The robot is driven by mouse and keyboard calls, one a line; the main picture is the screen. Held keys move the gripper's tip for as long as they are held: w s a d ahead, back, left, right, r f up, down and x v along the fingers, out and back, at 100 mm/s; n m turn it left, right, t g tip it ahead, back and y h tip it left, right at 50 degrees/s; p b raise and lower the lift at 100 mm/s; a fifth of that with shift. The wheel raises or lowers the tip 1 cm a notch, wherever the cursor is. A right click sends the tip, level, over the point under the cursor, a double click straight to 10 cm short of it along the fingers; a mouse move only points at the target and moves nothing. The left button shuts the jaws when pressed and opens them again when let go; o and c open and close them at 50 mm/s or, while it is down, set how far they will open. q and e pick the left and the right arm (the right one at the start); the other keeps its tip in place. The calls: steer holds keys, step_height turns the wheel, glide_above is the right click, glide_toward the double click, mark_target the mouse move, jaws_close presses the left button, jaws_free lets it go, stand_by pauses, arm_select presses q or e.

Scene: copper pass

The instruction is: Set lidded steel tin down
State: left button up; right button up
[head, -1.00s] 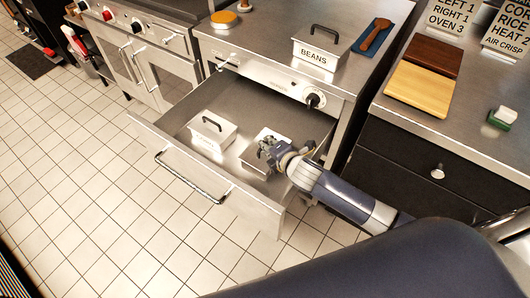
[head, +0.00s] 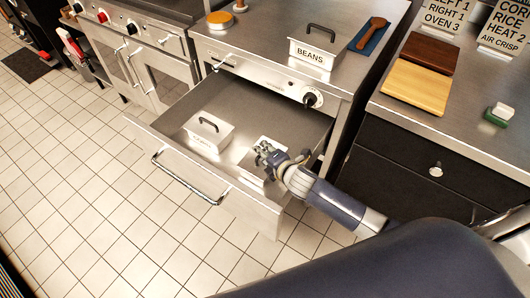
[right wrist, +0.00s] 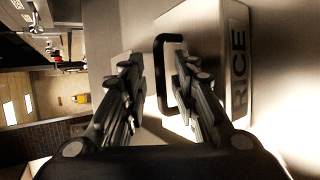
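A lidded steel tin marked RICE (right wrist: 215,75) sits in the open drawer. In the head view this tin (head: 251,163) is partly hidden by my right gripper (head: 268,153). In the right wrist view my right gripper (right wrist: 158,65) is open, its two fingers apart. The tin's dark handle (right wrist: 160,75) shows in the gap between them; I cannot tell whether either finger touches it. A second lidded steel tin (head: 208,134) with a dark handle stands in the drawer to the left. My left gripper is not in view.
The drawer (head: 180,162) is pulled out under a steel counter, with bare floor around its front. On the counter stand a tin marked BEANS (head: 313,55) and a blue tray (head: 366,42) with a brown tool. Cutting boards (head: 417,89) lie on the right counter.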

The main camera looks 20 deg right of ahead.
steer(key=shift+f, duration=0.1)
steer(key=p+v, duration=0.1)
steer(key=v, duration=1.1)
stand_by(0.4)
